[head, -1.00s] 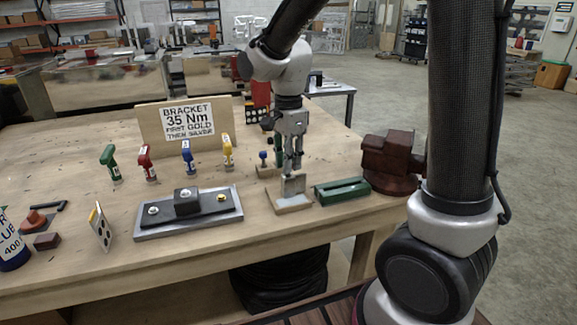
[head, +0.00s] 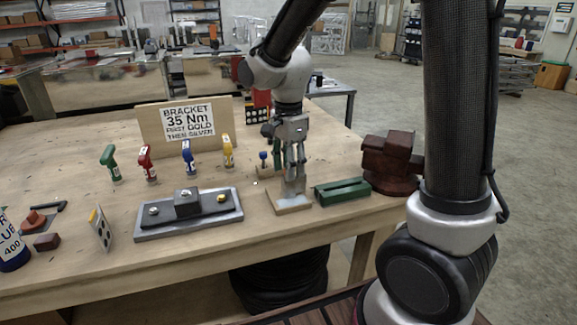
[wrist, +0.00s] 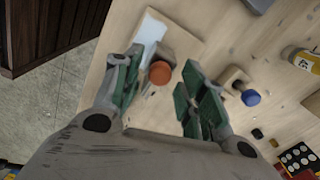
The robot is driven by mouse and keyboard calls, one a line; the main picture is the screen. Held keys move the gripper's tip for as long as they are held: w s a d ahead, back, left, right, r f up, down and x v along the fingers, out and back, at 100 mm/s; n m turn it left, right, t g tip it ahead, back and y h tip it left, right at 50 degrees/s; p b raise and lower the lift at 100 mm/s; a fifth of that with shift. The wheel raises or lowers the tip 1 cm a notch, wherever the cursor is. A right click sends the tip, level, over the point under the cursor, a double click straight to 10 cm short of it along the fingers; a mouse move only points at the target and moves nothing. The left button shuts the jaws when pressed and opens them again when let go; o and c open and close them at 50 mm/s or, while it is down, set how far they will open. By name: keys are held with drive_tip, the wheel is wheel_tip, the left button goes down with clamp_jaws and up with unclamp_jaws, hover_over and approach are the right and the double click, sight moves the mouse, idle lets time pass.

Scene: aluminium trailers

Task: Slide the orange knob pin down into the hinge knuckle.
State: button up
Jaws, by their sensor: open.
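The orange knob (wrist: 160,72) of the pin shows in the wrist view, seen from above over the hinge fixture. The fixture has a pale metal plate (wrist: 147,35) on a wooden base (head: 288,209). How far the pin sits in the knuckle cannot be told. My gripper (head: 294,176) is just over the fixture, fingers pointing down. In the wrist view my gripper (wrist: 158,78) is open, with one green-padded finger on each side of the knob and gaps visible. In the head view the knob cannot be made out behind the fingers.
A blue-knobbed pin (head: 263,156) stands in a wooden block just behind left. A green slotted block (head: 342,190) and a dark red vise (head: 391,160) are close on the right. A bracket plate (head: 189,215) lies to the left, with coloured drivers behind it.

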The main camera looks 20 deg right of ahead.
wheel_tip(320, 180, up, 11)
drive_tip(key=s+d+r+n+t, duration=0.1)
drive_tip(key=s+d+n+t, duration=0.3)
drive_tip(key=s+d+n, duration=1.1)
drive_tip(key=s, duration=0.4)
drive_tip(key=shift+r, duration=0.2)
idle(0.4)
